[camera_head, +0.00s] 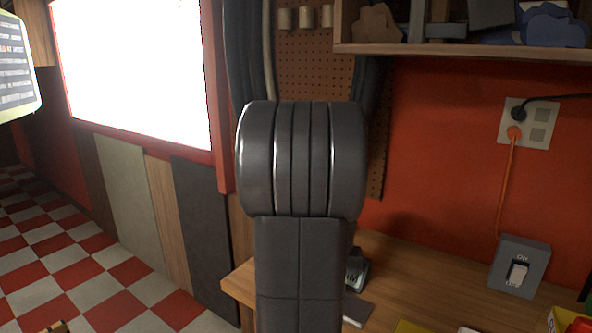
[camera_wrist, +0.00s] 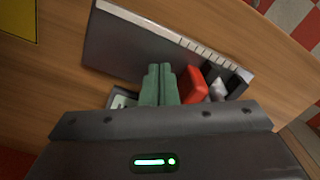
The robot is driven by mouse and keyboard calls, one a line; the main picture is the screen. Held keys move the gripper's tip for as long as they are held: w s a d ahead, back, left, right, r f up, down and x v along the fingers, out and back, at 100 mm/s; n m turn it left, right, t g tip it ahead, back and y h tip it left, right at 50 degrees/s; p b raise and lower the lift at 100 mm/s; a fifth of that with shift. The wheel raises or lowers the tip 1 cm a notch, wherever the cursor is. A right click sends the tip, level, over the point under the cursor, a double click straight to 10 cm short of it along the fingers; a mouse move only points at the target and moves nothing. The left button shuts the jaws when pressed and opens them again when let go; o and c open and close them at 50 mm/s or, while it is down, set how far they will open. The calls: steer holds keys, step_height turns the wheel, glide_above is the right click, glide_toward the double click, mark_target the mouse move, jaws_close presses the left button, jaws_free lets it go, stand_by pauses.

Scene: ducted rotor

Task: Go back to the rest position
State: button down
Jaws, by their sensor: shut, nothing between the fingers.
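In the wrist view my gripper (camera_wrist: 159,70) shows as two green fingers pressed together, shut and empty. The fingers point down over a dark flat panel with a pale marked edge on the wooden bench (camera_wrist: 50,75). In the head view my dark grey arm stands upright in the middle of the picture. It hides part of the wall and bench behind it, and my gripper does not show there.
A red object (camera_wrist: 192,84) lies close right of the fingers. The head view shows a switch box (camera_head: 519,265) on the bench, a wall socket (camera_head: 527,123) with an orange cable, and an overhead shelf (camera_head: 460,50). Checkered floor (camera_head: 80,265) lies open at left.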

stand_by(0.4)
step_height(320, 180, up, 8)
steer(key=p, duration=0.7)
step_height(320, 180, down, 8)
steer(key=b, duration=0.7)
steer(key=shift+f, duration=0.1)
steer(key=shift+w+a+f, duration=0.15)
steer(key=shift+a+f, duration=0.05)
steer(key=shift+r+b, duration=0.15)
steer(key=shift+b, duration=0.15)
steer(key=shift+s+d+r+b, duration=0.15)
steer(key=shift+s+d, duration=0.25)
steer(key=shift+d, duration=0.25)
steer(key=shift+s+d+f+b, duration=0.1)
steer(key=shift+s+d+b, duration=0.05)
steer(key=shift+s+d, duration=0.4)
steer(key=shift+s+d+r+b, duration=0.15)
steer(key=shift+s+d, duration=0.15)
steer(key=shift+d, duration=0.4)
steer(key=shift+f, duration=0.1)
